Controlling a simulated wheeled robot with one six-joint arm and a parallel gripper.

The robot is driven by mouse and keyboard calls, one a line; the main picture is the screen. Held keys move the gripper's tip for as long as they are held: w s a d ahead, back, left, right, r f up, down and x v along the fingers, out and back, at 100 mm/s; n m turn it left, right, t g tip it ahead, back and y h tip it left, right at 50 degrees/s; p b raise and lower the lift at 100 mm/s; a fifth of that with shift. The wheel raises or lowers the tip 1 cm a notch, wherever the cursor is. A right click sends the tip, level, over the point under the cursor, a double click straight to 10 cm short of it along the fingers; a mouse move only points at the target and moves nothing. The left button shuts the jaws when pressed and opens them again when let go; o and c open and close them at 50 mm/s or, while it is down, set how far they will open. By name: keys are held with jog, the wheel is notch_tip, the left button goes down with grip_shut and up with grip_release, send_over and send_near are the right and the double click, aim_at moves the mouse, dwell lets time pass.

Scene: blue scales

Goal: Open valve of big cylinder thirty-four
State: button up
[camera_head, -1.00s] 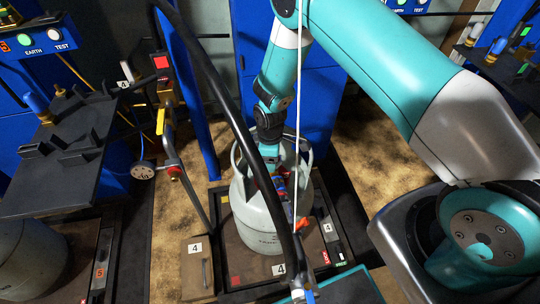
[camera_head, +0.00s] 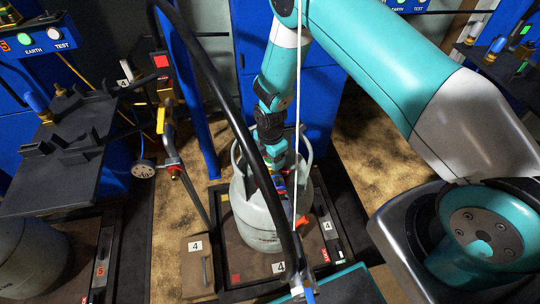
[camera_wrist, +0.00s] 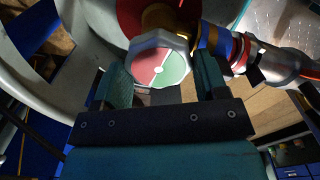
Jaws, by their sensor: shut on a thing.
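The big grey cylinder (camera_head: 256,222) stands upright on the scale platform (camera_head: 233,255) marked 4; its printed number is too small to read. Its valve knob (camera_wrist: 161,62), a faceted grey handwheel with a red and green face, shows in the wrist view. My gripper (camera_wrist: 160,84) is shut on the knob, with one finger at each side of it. In the head view my gripper (camera_head: 278,172) is inside the cylinder's collar, partly hidden by the black hose. A metal coupling (camera_wrist: 268,58) with red and blue rings is attached beside the knob.
A black hose (camera_head: 209,82) arches across in front of the cylinder. A filling pipe (camera_head: 173,160) with a gauge (camera_head: 143,169) stands at the left. Another cylinder (camera_head: 30,260) stands at the lower left. Blue panels (camera_head: 290,95) stand behind.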

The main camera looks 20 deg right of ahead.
jog(key=shift+n, duration=0.3)
jog(key=o, duration=0.9)
jog(key=shift+r+p, duration=0.75)
jog(key=shift+r, duration=8)
